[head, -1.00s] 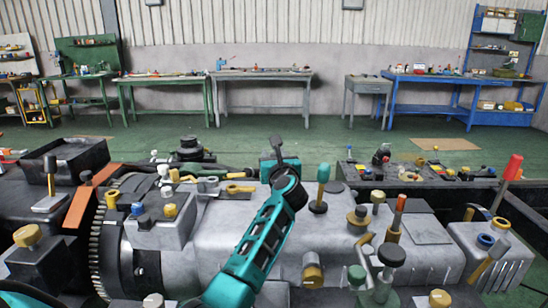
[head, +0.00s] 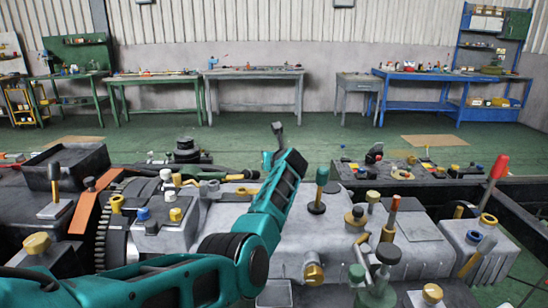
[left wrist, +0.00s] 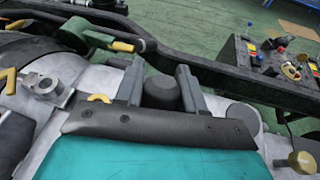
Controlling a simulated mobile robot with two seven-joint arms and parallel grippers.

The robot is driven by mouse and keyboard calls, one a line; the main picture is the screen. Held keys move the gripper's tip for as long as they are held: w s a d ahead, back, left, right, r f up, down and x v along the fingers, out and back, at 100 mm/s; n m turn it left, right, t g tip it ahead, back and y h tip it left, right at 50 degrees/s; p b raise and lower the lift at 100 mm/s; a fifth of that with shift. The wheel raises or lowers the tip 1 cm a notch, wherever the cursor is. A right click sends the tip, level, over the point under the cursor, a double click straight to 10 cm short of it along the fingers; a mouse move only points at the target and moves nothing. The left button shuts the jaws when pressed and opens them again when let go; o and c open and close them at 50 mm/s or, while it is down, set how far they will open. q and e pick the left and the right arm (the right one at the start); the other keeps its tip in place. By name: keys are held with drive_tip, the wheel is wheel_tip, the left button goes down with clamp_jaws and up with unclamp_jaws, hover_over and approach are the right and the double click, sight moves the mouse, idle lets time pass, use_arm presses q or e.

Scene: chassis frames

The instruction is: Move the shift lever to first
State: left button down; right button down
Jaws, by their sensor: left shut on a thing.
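My left gripper (head: 277,130) is at the far end of my teal arm, above the back of the grey gearbox housing (head: 340,235). In the head view its dark fingers and what they hold are too small to tell apart. In the left wrist view the two grey fingers (left wrist: 160,72) stand on either side of a dark round knob (left wrist: 163,94) and are shut on it. The knob's lower part is hidden behind the gripper's dark front edge. No gear marks are readable. My right gripper is not in view.
A brass cap (left wrist: 301,162) is at the wrist view's lower right. A dark frame rail (left wrist: 225,80) runs behind the fingers. Workbenches stand far back.

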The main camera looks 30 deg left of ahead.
use_arm(q)
drive_tip(key=shift+a+r, duration=0.1)
drive_tip(key=c, duration=0.8)
unclamp_jaws()
drive_tip(key=shift+w, duration=0.1)
drive_tip(key=shift+p+v, duration=0.5)
drive_tip(key=shift+v, duration=0.35)
drive_tip(key=p+v, duration=0.1)
drive_tip(key=v, duration=1)
drive_tip(key=shift+d+f, duration=0.2)
